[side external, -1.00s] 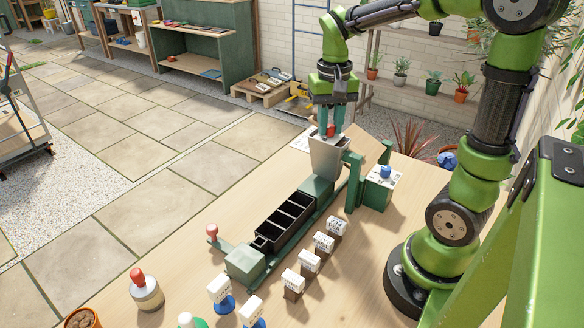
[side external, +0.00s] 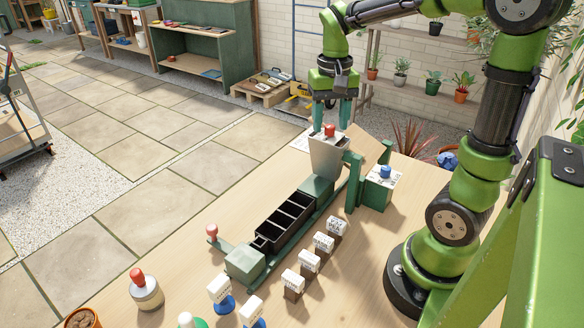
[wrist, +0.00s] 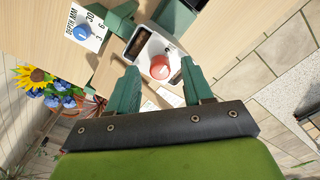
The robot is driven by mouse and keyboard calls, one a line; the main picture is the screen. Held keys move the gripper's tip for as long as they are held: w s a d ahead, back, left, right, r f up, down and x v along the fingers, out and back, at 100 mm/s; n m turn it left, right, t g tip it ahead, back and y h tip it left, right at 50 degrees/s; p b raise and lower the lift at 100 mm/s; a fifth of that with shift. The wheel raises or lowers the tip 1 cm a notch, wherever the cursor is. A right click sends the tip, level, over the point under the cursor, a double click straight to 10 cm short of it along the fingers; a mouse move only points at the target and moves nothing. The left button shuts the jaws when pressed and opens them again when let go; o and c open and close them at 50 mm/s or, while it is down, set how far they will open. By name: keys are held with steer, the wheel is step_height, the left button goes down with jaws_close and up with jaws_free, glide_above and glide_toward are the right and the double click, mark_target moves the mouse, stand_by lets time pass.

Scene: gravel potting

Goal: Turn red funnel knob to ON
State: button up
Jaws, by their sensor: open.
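The red knob (side external: 329,130) sits on top of the grey funnel (side external: 328,155), at the far end of the green track. In the wrist view the round red knob (wrist: 160,67) shows on the funnel's white top plate, beside a dark opening. My gripper (side external: 332,124) is open, with green fingers spread on either side of the knob and slightly above it. In the wrist view a gap shows between the knob and each finger of my gripper (wrist: 161,85). The ON marking is too small to read.
A dial box with a blue knob (side external: 386,171) stands just right of the funnel on a green post frame (side external: 353,182). A black sectioned tray (side external: 285,220) sits on the track. Several labelled blocks (side external: 293,284) stand along its right side. Bare table lies at the right front.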

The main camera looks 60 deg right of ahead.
mark_target(330, 126)
step_height(330, 126, up, 16)
stand_by(0.3)
steer(key=shift+d, duration=0.1)
